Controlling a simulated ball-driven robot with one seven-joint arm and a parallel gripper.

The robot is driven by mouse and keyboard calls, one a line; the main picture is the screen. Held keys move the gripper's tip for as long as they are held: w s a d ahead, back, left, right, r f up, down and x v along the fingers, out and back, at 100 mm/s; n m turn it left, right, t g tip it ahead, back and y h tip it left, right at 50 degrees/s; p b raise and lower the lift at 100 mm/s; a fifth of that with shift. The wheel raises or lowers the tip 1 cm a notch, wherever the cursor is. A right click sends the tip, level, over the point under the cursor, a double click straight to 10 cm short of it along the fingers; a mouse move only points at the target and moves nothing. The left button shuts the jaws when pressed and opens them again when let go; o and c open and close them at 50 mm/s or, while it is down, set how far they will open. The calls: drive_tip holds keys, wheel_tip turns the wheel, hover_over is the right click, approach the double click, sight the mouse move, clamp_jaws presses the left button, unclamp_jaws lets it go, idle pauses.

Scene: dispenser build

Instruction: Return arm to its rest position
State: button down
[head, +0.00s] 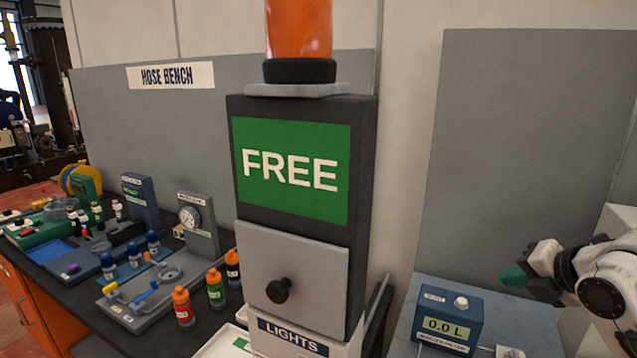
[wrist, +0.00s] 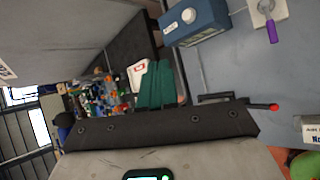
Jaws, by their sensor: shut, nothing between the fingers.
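My gripper (head: 514,277) is at the right of the head view, with dark green fingertips pointing left. It is shut and holds nothing.
A dark cabinet (head: 233,160) with a green FREE sign and a closed grey door (head: 290,282) stands in the middle, an orange cylinder (head: 299,28) on top. To its left is the hose bench with several bottles. A grey-blue counter (head: 408,325) lies below my gripper.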

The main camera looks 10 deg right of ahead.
drive_tip(key=a+f+m+y, duration=0.1)
drive_tip(key=a+f+m, duration=0.25)
drive_tip(key=a, duration=0.25)
drive_tip(key=a+f+m+y, duration=0.1)
drive_tip(key=a+f+m, duration=0.1)
drive_tip(key=a+m, duration=0.35)
drive_tip(key=s+a+f+m, duration=0.5)
drive_tip(key=s+f+m, duration=0.2)
drive_tip(key=f, duration=0.2)
drive_tip(key=s+d+f+m+g+h+b, duration=0.1)
drive_tip(key=s+f+m+g+b, duration=0.3)
drive_tip(key=s+f, duration=0.9)
drive_tip(key=s+d+f+m+g+h+b, duration=0.1)
drive_tip(key=s+f+m+g+b, duration=0.3)
drive_tip(key=s+f, duration=1)
drive_tip(key=shift+s+d+f+m+g+h+b, duration=0.35)
drive_tip(key=shift+s+m+h+b, duration=0.2)
drive_tip(key=shift+m+b, duration=0.4)
drive_tip(key=shift+a, duration=0.1)
